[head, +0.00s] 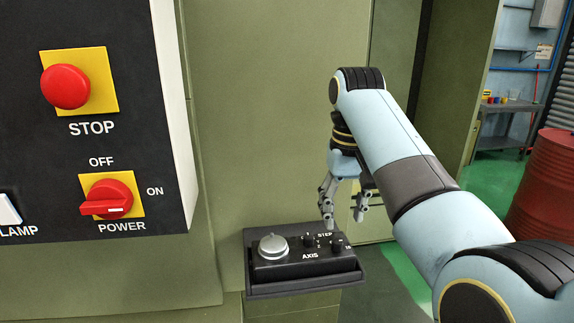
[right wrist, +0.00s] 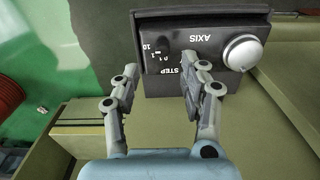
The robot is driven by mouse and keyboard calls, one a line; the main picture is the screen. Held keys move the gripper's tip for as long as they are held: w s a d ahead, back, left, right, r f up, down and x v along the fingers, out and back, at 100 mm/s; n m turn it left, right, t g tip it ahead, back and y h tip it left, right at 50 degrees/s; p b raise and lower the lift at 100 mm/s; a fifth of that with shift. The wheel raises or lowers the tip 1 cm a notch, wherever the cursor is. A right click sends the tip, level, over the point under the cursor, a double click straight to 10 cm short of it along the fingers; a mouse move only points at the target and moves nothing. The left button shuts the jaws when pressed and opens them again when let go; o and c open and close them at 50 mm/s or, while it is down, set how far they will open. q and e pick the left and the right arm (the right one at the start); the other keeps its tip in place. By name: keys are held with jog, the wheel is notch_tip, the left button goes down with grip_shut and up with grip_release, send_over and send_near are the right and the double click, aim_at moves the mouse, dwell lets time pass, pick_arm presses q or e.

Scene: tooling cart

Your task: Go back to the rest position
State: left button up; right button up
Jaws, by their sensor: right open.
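My right gripper (head: 343,215) is open and empty, with its fingers pointing down over the right side of a small black control box (head: 283,272). The box has a silver dial (head: 273,246), the labels AXIS and STEP, and small black knobs (head: 337,244). In the right wrist view the fingers (right wrist: 160,85) spread in front of the box's panel (right wrist: 215,50), and one fingertip overlaps the STEP label. I cannot tell whether a fingertip touches the box. The silver dial (right wrist: 242,52) is clear of the fingers. My left gripper is in neither view.
A dark panel (head: 140,90) at the left carries a red STOP button (head: 66,87), a red POWER switch (head: 107,197) and a lamp switch (head: 8,208). A green cabinet wall (head: 270,100) stands behind. A red drum (head: 545,190) and a workbench (head: 500,110) stand at the right.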

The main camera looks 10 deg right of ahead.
jog(key=s+d+f+t, duration=0.1)
jog(key=s+d+f, duration=0.35)
jog(key=s, duration=0.25)
jog(key=s+d+f, duration=0.3)
jog(key=s+f, duration=0.2)
jog(key=s, duration=0.2)
jog(key=s+d+r+t+h, duration=0.1)
jog(key=s+d+r, duration=0.1)
jog(key=s, duration=0.7)
jog(key=s+d+r+t, duration=0.1)
jog(key=s+r, duration=0.1)
jog(key=s, duration=0.7)
notch_tip(320, 180, down, 40)
jog(key=s+d+g+b, duration=0.1)
jog(key=s+d+b, duration=0.15)
jog(key=b, duration=1.05)
jog(key=s+f+b, duration=0.3)
jog(key=s+f, duration=0.3)
jog(key=f, duration=0.3)
jog(key=s+f+b, duration=0.4)
jog(key=s+f, duration=0.2)
jog(key=f, duration=0.3)
jog(key=s+d+f+g+b, duration=0.1)
jog(key=s+f+b, duration=0.3)
jog(key=f, duration=0.5)
jog(key=shift+s+f, duration=0.15)
jog(key=shift+s, duration=0.9)
